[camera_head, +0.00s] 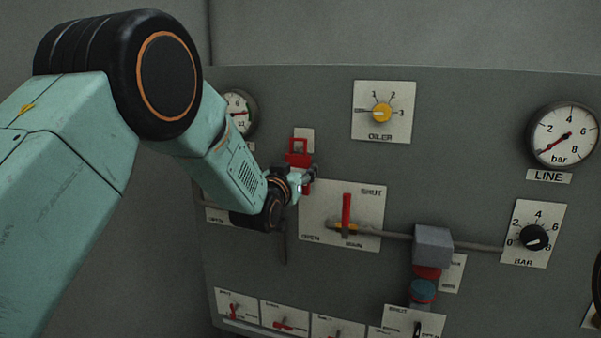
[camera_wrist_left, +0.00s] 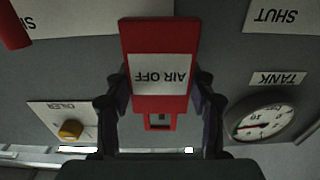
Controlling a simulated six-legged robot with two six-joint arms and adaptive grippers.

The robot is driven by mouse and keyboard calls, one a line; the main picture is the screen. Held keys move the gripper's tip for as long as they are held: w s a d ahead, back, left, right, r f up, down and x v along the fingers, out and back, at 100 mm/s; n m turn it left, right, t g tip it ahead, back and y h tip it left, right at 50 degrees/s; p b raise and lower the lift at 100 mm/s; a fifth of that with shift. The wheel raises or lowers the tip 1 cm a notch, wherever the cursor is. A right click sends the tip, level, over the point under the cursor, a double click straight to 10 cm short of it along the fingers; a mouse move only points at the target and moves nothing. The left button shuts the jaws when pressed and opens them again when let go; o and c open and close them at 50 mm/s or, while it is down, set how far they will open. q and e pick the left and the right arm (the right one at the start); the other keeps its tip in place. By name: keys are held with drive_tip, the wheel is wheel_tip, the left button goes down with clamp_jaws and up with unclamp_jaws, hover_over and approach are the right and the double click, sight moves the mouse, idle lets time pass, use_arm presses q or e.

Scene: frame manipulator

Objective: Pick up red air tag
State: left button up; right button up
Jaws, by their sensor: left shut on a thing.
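The red air tag (camera_head: 298,152) hangs in front of the grey panel, left of the centre, in the head view. In the left wrist view the tag (camera_wrist_left: 160,72) is upside down, with a white label reading AIR OFF and a slot at its lower end. My left gripper (camera_head: 306,180) is at the tag's lower part. In the left wrist view its two dark fingers (camera_wrist_left: 160,100) press on the tag's two sides, so it is shut on the tag. Whether the tag still touches the panel I cannot tell. My right gripper is not in view.
The grey panel (camera_head: 330,278) carries an oiler knob (camera_head: 382,112), a main valve with a red lever (camera_head: 346,214), a line gauge (camera_head: 564,135) and a bar knob (camera_head: 534,237). A pipe with a grey block (camera_head: 433,246) sticks out at right. Small switches line the bottom.

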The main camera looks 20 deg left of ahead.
use_arm(q)
drive_tip(key=s+b, duration=0.2)
drive_tip(key=s, duration=1.3)
drive_tip(key=shift+s+a, duration=0.3)
drive_tip(key=shift+f, duration=0.1)
drive_tip(key=s+d+f+m+h+b, duration=0.1)
drive_tip(key=s+f+h+b, duration=0.15)
drive_tip(key=f, duration=0.65)
drive_tip(key=s+d+f+m+h+b, duration=0.15)
drive_tip(key=f+b, duration=0.25)
drive_tip(key=f, duration=0.6)
drive_tip(key=s+d+f+m+g+h+b, duration=0.2)
drive_tip(key=s+f+b, duration=0.6)
drive_tip(key=s+f, duration=0.5)
wheel_tip(320, 180, down, 4)
drive_tip(key=shift+d+f+m+h, duration=0.15)
drive_tip(key=shift+m+h, duration=0.3)
drive_tip(key=shift+h, duration=0.65)
